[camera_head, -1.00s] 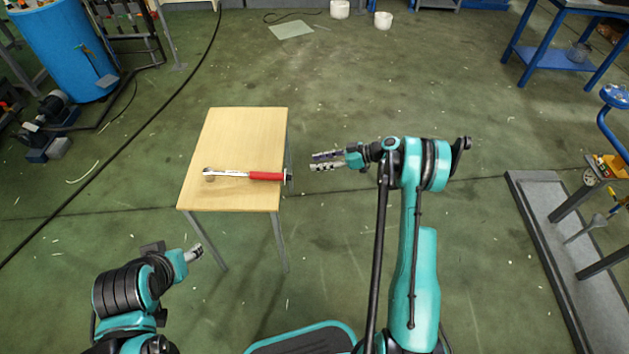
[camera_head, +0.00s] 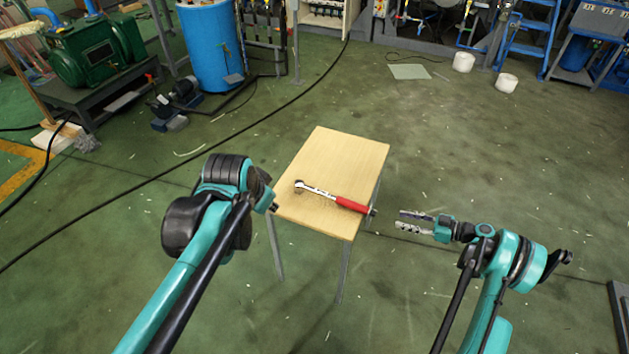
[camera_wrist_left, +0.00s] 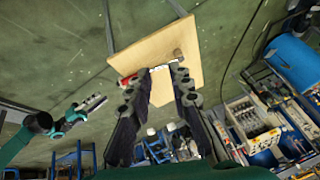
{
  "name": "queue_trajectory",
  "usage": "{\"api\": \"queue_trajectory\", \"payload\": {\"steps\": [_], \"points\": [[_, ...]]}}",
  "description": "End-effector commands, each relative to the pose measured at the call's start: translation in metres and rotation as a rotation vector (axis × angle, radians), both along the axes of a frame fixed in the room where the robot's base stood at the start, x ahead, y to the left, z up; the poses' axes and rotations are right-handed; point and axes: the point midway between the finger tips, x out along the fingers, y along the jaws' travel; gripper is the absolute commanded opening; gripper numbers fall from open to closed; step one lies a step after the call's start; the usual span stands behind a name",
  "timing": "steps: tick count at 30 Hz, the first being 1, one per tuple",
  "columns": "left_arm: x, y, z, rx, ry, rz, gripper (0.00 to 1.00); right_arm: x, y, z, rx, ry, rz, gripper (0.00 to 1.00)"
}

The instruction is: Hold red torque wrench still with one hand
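The red torque wrench (camera_head: 335,197) lies on the small wooden table (camera_head: 340,150) in the head view. Its silver ratchet head points left and its red handle reaches the table's right edge. My right gripper (camera_head: 413,222) is open and empty, right of the handle end and apart from it.
The floor around the table is mostly clear. A blue barrel (camera_head: 210,50) and a small motor (camera_head: 178,100) stand at the back left. A black cable (camera_head: 245,133) crosses the floor left of the table. White buckets (camera_head: 463,62) stand at the back right.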

Motion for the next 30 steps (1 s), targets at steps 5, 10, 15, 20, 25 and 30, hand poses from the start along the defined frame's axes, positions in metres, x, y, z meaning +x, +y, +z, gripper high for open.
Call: {"api": "queue_trajectory", "payload": {"steps": [5,10,15,20,25,30], "points": [[0.061,-0.011,-0.004,0.095,0.04,-0.203,0.2,0.0,0.0,0.0,0.0,0.0,0.0,0.34],[0.116,-0.023,-0.021,0.179,0.075,-0.402,0.2,0.0,0.0,0.0,0.0,0.0,0.0,0.34],[0.168,-0.036,-0.051,0.257,0.105,-0.605,0.2,0.0,0.0,0.0,0.0,0.0,0.0,0.34],[0.212,-0.049,-0.09,0.322,0.131,-0.799,0.2,0.0,0.0,0.0,0.0,0.0,0.0,0.34],[0.25,-0.063,-0.141,0.383,0.152,-1.006,0.2,0.0,0.0,0.0,0.0,0.0,0.0,0.34],[0.275,-0.074,-0.188,0.427,0.165,-1.176,0.2,0.0,0.0,0.0,0.0,0.0,0.0,0.34]]}}
